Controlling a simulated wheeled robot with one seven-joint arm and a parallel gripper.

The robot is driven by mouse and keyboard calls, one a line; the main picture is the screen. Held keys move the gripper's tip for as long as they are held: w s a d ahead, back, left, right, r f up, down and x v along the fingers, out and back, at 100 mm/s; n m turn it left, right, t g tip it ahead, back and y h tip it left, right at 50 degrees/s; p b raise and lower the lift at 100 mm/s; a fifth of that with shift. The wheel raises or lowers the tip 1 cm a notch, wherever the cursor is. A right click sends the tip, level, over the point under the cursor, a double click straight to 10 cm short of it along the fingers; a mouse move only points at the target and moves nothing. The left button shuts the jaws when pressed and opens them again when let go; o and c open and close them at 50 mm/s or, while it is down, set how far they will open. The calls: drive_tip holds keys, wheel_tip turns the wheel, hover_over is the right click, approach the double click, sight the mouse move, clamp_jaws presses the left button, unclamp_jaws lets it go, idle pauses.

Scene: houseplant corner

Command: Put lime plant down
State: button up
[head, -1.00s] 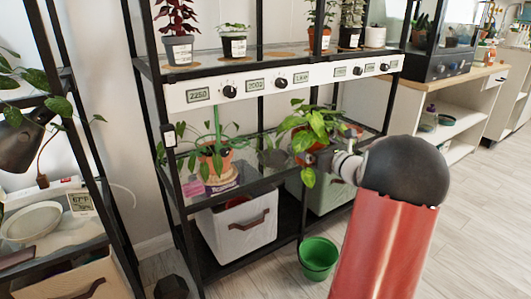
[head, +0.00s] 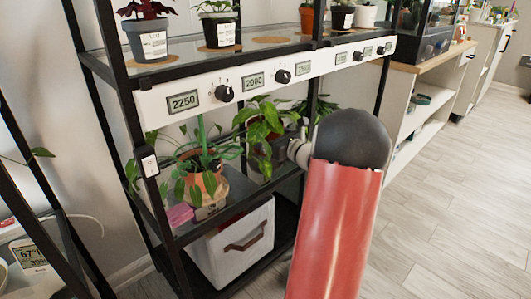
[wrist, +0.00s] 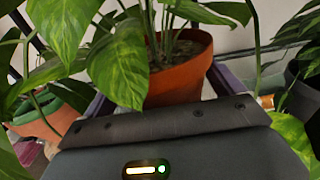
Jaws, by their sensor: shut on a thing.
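The lime plant (head: 262,125), with broad yellow-green leaves, is at the middle shelf (head: 222,212) of the black rack, below the white control panel. In the wrist view its terracotta pot (wrist: 178,78) sits between the purple-edged fingers of my gripper (wrist: 160,95), which is shut on it. Large leaves (wrist: 120,65) hang over the pot's left side. In the head view the gripper is mostly hidden behind the leaves and my arm. The pot's base is hidden, so I cannot tell whether it touches the shelf.
Another plant in a terracotta pot (head: 205,184) stands left on the same shelf; a terracotta pot (wrist: 45,118) shows left in the wrist view. A dark pot (wrist: 303,98) is close on the right. The control panel (head: 270,75) hangs above; a white bin (head: 232,248) is below.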

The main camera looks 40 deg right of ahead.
drive_tip(key=shift+f+b, duration=0.35)
drive_tip(key=shift+f, duration=2.15)
drive_tip(key=o, duration=1)
drive_tip(key=shift+f, duration=0.15)
drive_tip(key=shift+r, duration=0.2)
drive_tip(key=s, duration=0.8)
drive_tip(key=s+d, duration=0.1)
drive_tip(key=s, duration=0.3)
drive_tip(key=shift+f, duration=0.1)
